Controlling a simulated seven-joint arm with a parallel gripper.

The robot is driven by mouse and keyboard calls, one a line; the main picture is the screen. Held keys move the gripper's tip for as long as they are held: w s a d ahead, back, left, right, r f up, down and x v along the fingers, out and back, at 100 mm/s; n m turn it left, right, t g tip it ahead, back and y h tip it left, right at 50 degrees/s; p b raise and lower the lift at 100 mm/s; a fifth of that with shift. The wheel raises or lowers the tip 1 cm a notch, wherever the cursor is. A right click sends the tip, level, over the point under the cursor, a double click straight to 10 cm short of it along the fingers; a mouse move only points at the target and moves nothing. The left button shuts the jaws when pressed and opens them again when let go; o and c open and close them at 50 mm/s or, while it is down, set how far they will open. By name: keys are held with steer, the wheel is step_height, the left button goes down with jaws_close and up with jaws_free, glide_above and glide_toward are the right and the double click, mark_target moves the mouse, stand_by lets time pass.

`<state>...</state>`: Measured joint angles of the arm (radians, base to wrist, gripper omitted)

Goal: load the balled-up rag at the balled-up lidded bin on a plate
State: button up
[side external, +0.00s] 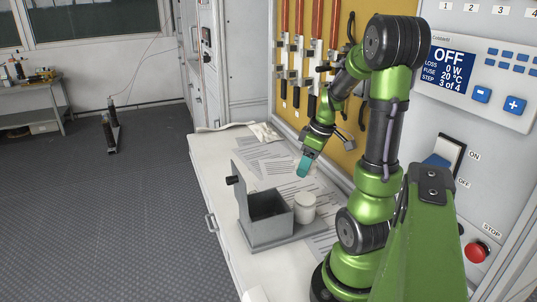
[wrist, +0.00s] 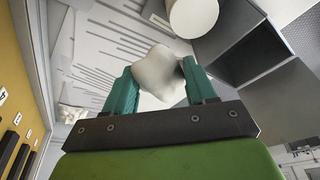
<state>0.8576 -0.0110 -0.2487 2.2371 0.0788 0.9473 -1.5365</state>
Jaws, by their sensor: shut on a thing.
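My gripper (side external: 305,166) is above the papers on the white bench, behind the grey bin in the side view. In the wrist view my gripper (wrist: 159,72) has its teal fingers closed on a white balled-up rag (wrist: 160,73). The rag bulges out between and beyond the fingertips; in the side view it is hard to make out. The open-topped grey bin (side external: 266,222) stands on a grey plate (side external: 262,247) with a dark interior showing. It also appears in the wrist view (wrist: 240,48), apart from the rag. A white cylinder (side external: 304,207) stands beside the bin.
A grey upright with a black knob (side external: 234,180) rises at the bin's left. A crumpled white cloth (side external: 265,131) lies at the bench's far end. Printed papers (side external: 280,165) cover the bench. A yellow tool board (side external: 345,125) and a control panel (side external: 470,75) stand along the right.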

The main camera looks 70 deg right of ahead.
mark_target(304, 198)
steer(key=a+n+y, duration=0.1)
steer(key=n, duration=0.2)
steer(key=s+a+r+n, duration=0.1)
steer(key=a+n, duration=0.1)
steer(key=n, duration=0.1)
steer(key=a+n+g+y, duration=0.1)
steer(key=n, duration=0.2)
steer(key=shift+s+a+r+y, duration=0.3)
steer(key=shift+s+a+r, duration=0.05)
steer(key=shift+s+a, duration=0.05)
steer(key=shift+f, duration=2.75)
steer(key=shift+f, duration=0.6)
step_height(304, 198, up, 7)
steer(key=shift+r, duration=0.2)
